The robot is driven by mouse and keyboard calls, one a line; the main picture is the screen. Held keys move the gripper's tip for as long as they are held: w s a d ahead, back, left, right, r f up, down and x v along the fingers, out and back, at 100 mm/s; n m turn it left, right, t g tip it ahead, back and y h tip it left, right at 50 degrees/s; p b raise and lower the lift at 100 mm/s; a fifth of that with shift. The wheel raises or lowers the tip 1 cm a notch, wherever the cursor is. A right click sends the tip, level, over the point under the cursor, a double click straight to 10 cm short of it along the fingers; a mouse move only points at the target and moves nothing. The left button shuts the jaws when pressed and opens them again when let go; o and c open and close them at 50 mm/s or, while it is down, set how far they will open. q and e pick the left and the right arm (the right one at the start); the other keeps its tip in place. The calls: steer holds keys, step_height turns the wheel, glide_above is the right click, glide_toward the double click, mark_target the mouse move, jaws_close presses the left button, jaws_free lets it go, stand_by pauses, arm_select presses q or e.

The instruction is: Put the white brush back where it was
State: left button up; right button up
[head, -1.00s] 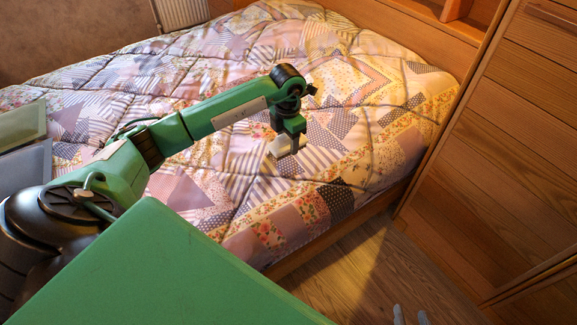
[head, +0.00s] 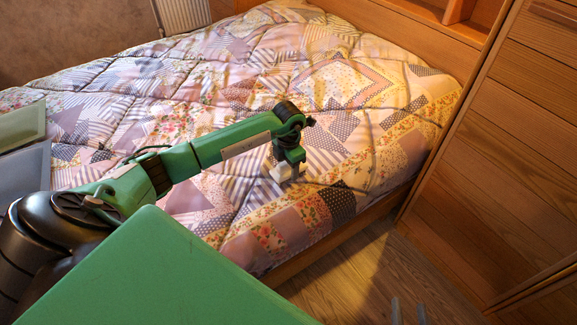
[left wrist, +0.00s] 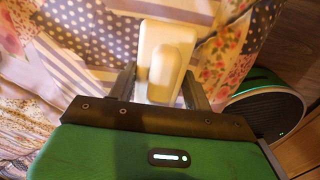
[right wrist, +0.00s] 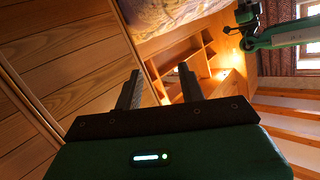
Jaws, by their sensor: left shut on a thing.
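The white brush (left wrist: 165,62) is between the two fingers of my left gripper (left wrist: 160,88) in the left wrist view, and the gripper is shut on it. In the head view the brush (head: 282,173) shows pale below my left gripper (head: 290,168), low over the patchwork bedspread near the bed's near right side. I cannot tell whether the brush touches the bedspread. My right gripper (right wrist: 158,88) is open and empty in the right wrist view. Only its grey fingertips (head: 408,312) show at the bottom of the head view.
The patchwork bedspread (head: 330,90) covers the wide bed and is clear around my left arm. A wooden cabinet (head: 500,150) stands at the right. Open wooden shelves (right wrist: 195,65) show in the right wrist view. The wood floor (head: 350,265) lies between bed and cabinet.

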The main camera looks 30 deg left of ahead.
arm_select(q)
steer(key=shift+f, duration=0.1)
steer(key=o, duration=0.9)
steer(key=shift+o, duration=0.2)
